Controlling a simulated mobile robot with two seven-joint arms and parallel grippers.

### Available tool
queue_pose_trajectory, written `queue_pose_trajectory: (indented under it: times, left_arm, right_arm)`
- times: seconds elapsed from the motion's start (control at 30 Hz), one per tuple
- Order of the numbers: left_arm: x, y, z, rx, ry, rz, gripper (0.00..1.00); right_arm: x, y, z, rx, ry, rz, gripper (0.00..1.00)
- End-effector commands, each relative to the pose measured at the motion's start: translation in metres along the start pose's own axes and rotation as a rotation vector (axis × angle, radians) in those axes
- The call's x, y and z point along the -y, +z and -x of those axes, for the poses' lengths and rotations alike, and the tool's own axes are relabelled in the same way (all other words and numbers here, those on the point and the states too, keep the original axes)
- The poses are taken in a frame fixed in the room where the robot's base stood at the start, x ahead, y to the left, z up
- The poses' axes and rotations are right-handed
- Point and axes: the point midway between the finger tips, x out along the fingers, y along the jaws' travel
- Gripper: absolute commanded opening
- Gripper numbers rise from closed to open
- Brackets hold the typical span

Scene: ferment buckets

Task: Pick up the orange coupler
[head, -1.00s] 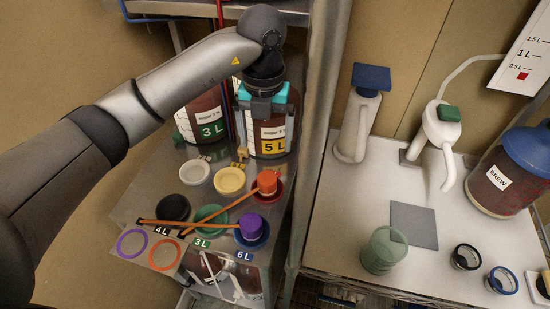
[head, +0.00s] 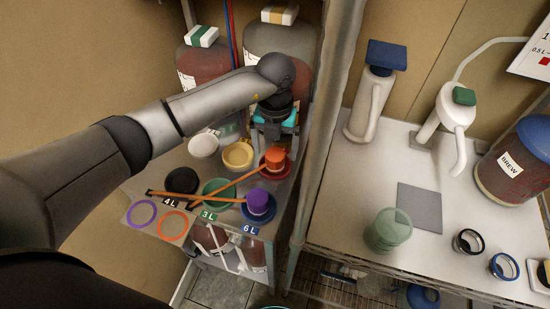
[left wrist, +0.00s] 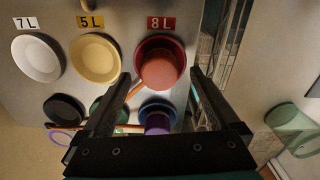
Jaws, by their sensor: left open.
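The orange coupler (head: 275,157) is a short cylinder standing in a dark red dish (head: 283,170) on the left bench. An orange rod appears to run from it toward the lower left. In the left wrist view the coupler (left wrist: 160,69) sits in the red dish by the 8 L label, between and beyond my fingertips. My left gripper (head: 273,134) is open and empty, pointing down just above and behind the coupler; its fingers also show in the wrist view (left wrist: 160,80). I see no contact. My right gripper is not in view.
A purple cylinder (head: 259,203) with a rod stands in a blue dish in front. Yellow (head: 238,154), white (head: 203,145), green (head: 216,190) and black (head: 182,181) dishes lie left. A metal post (head: 322,125) rises right of the dishes. Large jugs (head: 205,62) stand behind.

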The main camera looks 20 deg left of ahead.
Motion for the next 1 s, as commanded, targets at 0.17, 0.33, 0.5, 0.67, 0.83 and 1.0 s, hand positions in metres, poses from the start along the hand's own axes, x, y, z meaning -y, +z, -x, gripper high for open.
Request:
queue_pose_trajectory:
  times: [0.17, 0.33, 0.5, 0.67, 0.83, 1.0]
  left_arm:
    - [0.0, 0.0, -0.024, -0.002, -0.002, 0.0, 0.95]
    - [-0.001, 0.001, -0.03, 0.0, -0.001, 0.0, 0.95]
    - [0.0, 0.001, -0.029, 0.0, -0.001, 0.0, 0.92]
    - [0.0, 0.001, -0.029, 0.0, -0.001, 0.0, 0.74]
    - [0.0, 0.001, -0.029, 0.0, -0.001, 0.0, 0.55]
    - [-0.001, 0.001, -0.029, 0.0, -0.001, 0.0, 0.36]
  right_arm:
    - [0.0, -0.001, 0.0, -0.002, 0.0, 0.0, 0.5]
    - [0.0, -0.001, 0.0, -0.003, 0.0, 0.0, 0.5]
    - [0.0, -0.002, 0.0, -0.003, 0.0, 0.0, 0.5]
    - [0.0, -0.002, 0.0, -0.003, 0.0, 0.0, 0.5]
    - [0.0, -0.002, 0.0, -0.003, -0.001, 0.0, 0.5]
    - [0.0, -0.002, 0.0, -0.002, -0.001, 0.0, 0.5]
